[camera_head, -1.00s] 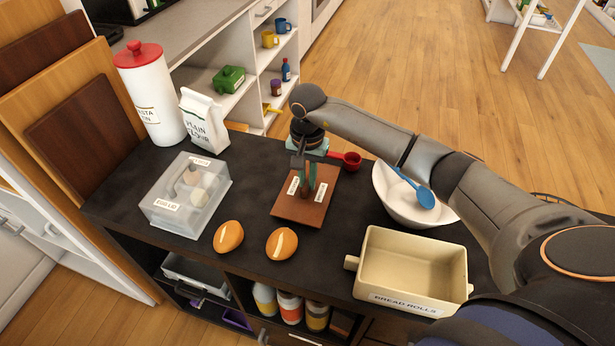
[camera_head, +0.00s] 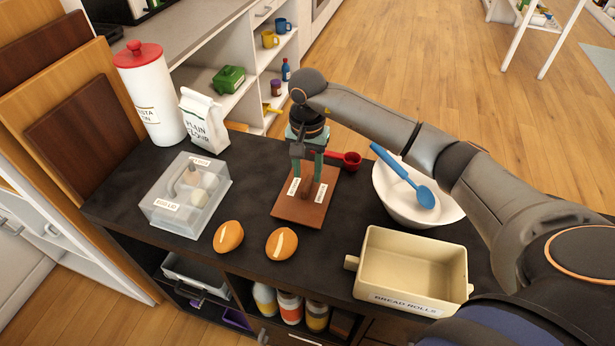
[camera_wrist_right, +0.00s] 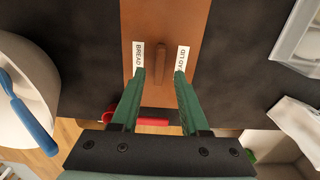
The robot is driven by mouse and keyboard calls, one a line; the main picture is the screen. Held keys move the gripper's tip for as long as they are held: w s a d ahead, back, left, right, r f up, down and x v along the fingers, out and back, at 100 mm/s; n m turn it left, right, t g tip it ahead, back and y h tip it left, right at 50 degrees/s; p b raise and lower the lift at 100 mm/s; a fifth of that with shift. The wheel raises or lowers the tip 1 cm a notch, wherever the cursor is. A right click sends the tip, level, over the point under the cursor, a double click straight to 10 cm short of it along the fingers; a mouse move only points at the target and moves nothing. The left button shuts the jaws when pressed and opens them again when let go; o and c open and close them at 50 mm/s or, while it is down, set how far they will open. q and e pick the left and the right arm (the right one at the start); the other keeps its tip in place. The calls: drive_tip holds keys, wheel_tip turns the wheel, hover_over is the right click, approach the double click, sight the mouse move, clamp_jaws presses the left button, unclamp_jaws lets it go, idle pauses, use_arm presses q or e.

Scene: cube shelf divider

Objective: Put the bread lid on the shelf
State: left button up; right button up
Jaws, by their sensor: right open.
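The bread lid (camera_head: 300,213) is a flat brown wooden board with white labels and a small raised handle. It lies flat on the dark counter top, and it also shows in the right wrist view (camera_wrist_right: 165,25). My right gripper (camera_head: 307,183) points down over the lid, open and empty. In the right wrist view its green fingertips (camera_wrist_right: 159,73) are on either side of the handle (camera_wrist_right: 161,65); I cannot tell whether they touch it. A white cube shelf (camera_head: 255,99) with mugs and small jars stands behind the counter. My left gripper is out of view.
A cream bread-rolls box (camera_head: 412,252) and a white bowl (camera_head: 396,207) with a blue spoon (camera_head: 424,195) are right of the lid. Two rolls (camera_head: 281,243), (camera_head: 228,236) and a clear egg box (camera_head: 185,220) are left. A red scoop (camera_head: 351,160) lies behind.

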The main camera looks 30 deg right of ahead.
sight(308, 182)
wheel_tip(308, 182, up, 9)
idle(0.3)
